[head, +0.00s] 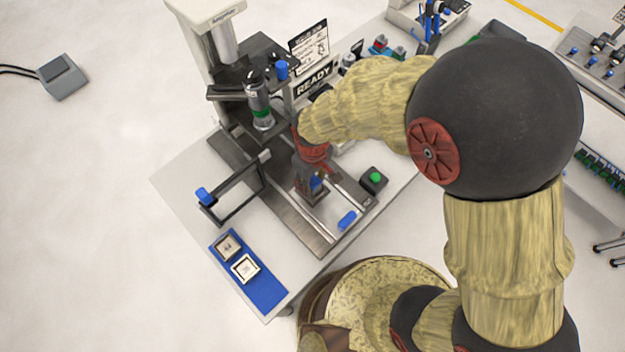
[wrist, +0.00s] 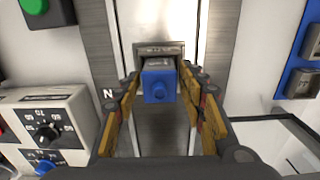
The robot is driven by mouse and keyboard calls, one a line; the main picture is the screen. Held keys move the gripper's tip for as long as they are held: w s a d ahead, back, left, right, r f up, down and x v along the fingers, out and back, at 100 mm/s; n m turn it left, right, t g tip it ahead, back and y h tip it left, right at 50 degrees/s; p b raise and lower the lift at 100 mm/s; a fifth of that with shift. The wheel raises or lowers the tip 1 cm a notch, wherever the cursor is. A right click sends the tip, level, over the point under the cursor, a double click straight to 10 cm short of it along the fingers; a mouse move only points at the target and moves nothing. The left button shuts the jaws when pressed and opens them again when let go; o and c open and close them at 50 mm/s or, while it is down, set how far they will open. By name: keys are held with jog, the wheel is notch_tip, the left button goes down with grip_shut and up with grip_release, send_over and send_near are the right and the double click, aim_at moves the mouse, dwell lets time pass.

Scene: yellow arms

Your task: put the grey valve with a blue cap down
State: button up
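The grey valve with a blue cap (wrist: 160,82) is in the middle of the wrist view, its cap facing the camera. My gripper (wrist: 160,75) has one finger on each side of it. A narrow gap shows between each finger and the cap; contact at the very tips is hard to make out. A grey block (wrist: 158,48) lies just behind the valve. The valve's underside is hidden.
A press column with a green-banded cylinder (head: 259,105) stands to the left of my gripper. A frame with a blue knob (head: 205,196), a blue tray (head: 262,291) and a green-button box (head: 373,180) are nearby. A READY sign (head: 313,82) stands behind.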

jog(key=shift+o, duration=0.5)
jog(key=shift+r, duration=0.55)
jog(key=w+d+r+m+t+p, duration=0.1)
jog(key=d+r, duration=0.1)
jog(key=r, duration=0.7)
jog(key=d+r+m+p, duration=0.1)
jog(key=d+r, duration=0.2)
jog(key=r, duration=0.5)
jog(key=s+d+r+m+t, duration=0.2)
jog(key=s+d+r+m, duration=0.2)
jog(key=d+r, duration=0.3)
jog(key=s+d+r+m+t, duration=0.2)
jog(key=s+d+r+m, duration=0.2)
jog(key=d+r, duration=0.3)
jog(key=d, duration=0.3)
jog(key=shift+s+d+r+t, duration=0.2)
jog(key=shift+s+d+t, duration=0.05)
jog(key=shift+d+t, duration=0.1)
